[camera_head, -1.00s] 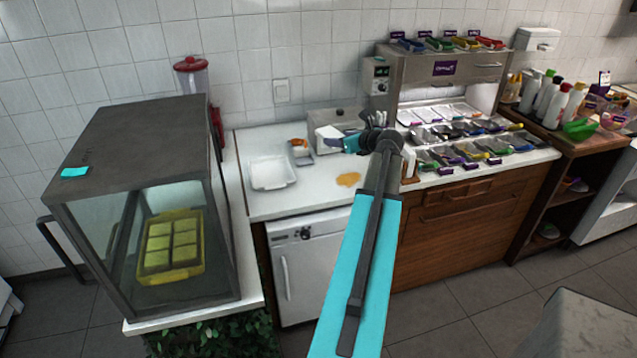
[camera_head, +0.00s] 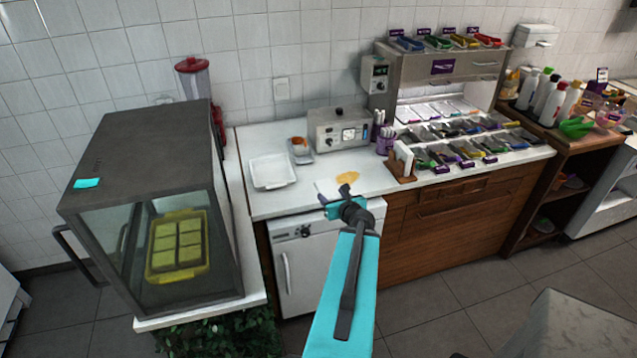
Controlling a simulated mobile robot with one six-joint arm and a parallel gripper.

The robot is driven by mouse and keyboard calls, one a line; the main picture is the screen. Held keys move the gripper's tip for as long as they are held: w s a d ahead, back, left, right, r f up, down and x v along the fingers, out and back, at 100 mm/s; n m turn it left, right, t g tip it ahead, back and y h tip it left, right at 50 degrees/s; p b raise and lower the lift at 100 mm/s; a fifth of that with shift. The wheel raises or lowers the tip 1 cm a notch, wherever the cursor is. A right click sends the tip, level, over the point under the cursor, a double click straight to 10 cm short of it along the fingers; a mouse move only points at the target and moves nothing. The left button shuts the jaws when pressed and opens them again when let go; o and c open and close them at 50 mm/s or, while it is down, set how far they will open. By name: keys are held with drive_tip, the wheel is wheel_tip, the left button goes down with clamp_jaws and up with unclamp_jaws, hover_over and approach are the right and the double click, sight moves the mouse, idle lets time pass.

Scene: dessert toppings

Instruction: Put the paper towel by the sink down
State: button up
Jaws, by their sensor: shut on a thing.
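My gripper (camera_head: 328,200) is low over the front part of the white counter, at the end of my turquoise arm. It is shut on a white paper towel (camera_head: 326,187), which shows as a pale sheet just beyond the fingers. The towel is beside the left edge of an orange-yellow spill (camera_head: 348,178) on the counter (camera_head: 231,201). I cannot tell whether the towel touches the counter. My wrist hides part of the fingers. I cannot make out a sink.
A white tray (camera_head: 272,172) and a small container (camera_head: 299,151) stand left of a grey machine (camera_head: 339,131). A wooden napkin holder (camera_head: 402,165) and purple cup (camera_head: 385,140) stand right. A glass case (camera_head: 150,210) is at the left. Counter around the spill is mostly clear.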

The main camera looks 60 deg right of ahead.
drive_tip(key=shift+s+a+f+h, duration=0.15)
drive_tip(key=shift+s+a+f, duration=0.2)
drive_tip(key=shift+f, duration=0.2)
drive_tip(key=shift+s+a+f+h, duration=0.15)
drive_tip(key=shift+s+a+f, duration=0.05)
drive_tip(key=shift+a+f, duration=0.3)
drive_tip(key=shift+w+d+f, duration=0.1)
drive_tip(key=shift+w, duration=0.05)
